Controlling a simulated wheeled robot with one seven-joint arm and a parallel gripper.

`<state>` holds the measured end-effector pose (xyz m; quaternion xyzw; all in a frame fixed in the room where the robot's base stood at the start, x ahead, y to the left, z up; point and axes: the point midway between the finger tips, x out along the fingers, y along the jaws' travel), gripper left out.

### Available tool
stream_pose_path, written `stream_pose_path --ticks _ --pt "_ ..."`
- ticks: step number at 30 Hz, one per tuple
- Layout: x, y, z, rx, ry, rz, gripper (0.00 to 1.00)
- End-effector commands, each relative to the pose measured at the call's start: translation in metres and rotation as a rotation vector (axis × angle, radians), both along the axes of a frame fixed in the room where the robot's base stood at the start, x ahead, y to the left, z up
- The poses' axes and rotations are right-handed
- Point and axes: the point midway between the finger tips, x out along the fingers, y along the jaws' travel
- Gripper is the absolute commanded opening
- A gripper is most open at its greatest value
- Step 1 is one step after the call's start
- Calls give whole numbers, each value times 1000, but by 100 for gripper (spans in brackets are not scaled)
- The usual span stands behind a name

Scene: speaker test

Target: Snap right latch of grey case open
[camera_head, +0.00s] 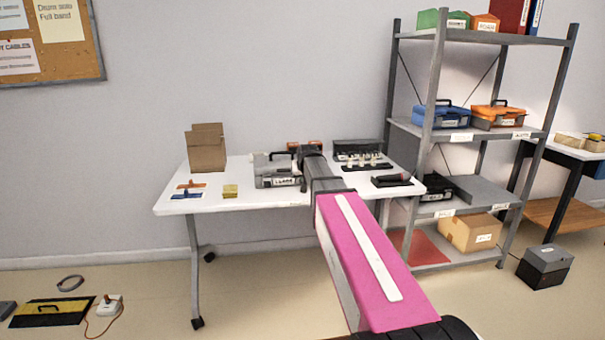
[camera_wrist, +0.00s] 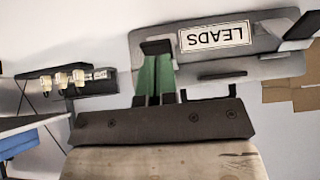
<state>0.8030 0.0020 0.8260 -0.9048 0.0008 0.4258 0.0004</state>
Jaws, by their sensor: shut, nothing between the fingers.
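The grey case (camera_head: 275,181) stands on the white table, left of my arm, with a dark handle on top and a white label on its front. In the wrist view the grey case (camera_wrist: 268,67) appears upside down, its label reading "LEADS". My gripper (camera_wrist: 156,48) is shut and empty, its green fingers together and their dark tips at the case front, beside the label. I cannot tell whether they touch it. The right latch cannot be made out; the fingertips cover that area. In the head view my arm hides the gripper and the case's right end.
A grey shelf unit (camera_head: 437,80) stands at the right.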

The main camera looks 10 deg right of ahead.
Motion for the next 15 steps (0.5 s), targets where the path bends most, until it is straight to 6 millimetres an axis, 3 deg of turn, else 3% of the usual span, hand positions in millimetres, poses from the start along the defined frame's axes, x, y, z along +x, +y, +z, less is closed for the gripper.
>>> stream_pose_path --ticks 15 --pt "10 0 3 0 6 0 0"
